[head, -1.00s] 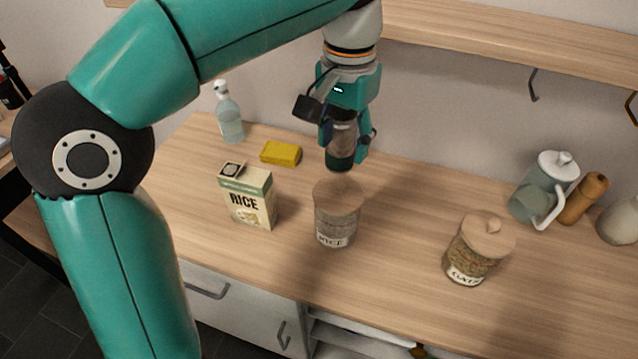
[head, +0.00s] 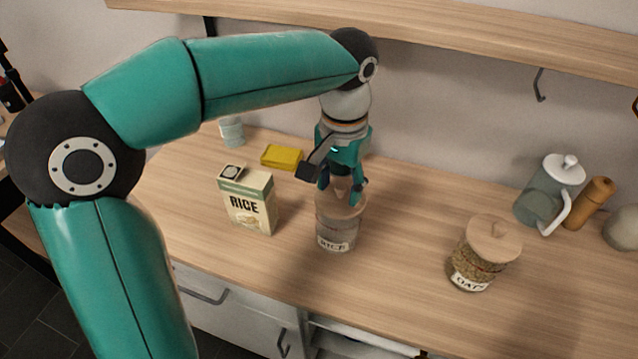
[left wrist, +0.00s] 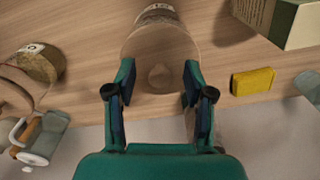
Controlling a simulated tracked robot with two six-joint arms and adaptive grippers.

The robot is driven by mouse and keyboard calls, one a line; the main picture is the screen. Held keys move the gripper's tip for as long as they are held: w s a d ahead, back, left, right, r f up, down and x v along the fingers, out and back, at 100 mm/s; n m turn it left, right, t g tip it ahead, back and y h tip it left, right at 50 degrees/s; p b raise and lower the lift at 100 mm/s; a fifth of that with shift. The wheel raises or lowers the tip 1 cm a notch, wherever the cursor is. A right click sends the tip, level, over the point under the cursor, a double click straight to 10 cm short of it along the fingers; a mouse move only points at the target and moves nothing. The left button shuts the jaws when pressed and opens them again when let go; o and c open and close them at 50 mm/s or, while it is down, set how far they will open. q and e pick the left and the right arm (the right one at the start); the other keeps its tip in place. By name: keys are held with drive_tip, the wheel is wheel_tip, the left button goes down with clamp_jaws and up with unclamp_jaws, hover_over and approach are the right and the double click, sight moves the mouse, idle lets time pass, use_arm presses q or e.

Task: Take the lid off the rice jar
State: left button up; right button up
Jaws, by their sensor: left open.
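The rice jar (head: 336,236) stands upright on the wooden counter, a glass jar with a RICE label and a round wooden lid (head: 350,207). The lid is on the jar; its knob shows in the left wrist view (left wrist: 160,76). My left gripper (head: 341,198) points down at the lid from above. It is open, with one finger on each side of the knob and a gap to it in the left wrist view (left wrist: 158,84). In the head view the fingers hide part of the lid. My right gripper is not in view.
A rice box (head: 248,203) stands left of the jar, with a yellow sponge (head: 282,157) behind it. An oats jar (head: 478,262) with a wooden lid stands to the right. A jug (head: 548,195) and brown mill (head: 590,203) are at the back right. A shelf (head: 470,38) runs above.

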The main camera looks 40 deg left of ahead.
use_arm(q)
drive_tip(key=shift+c, duration=0.2)
clamp_jaws()
drive_tip(key=shift+r, duration=0.1)
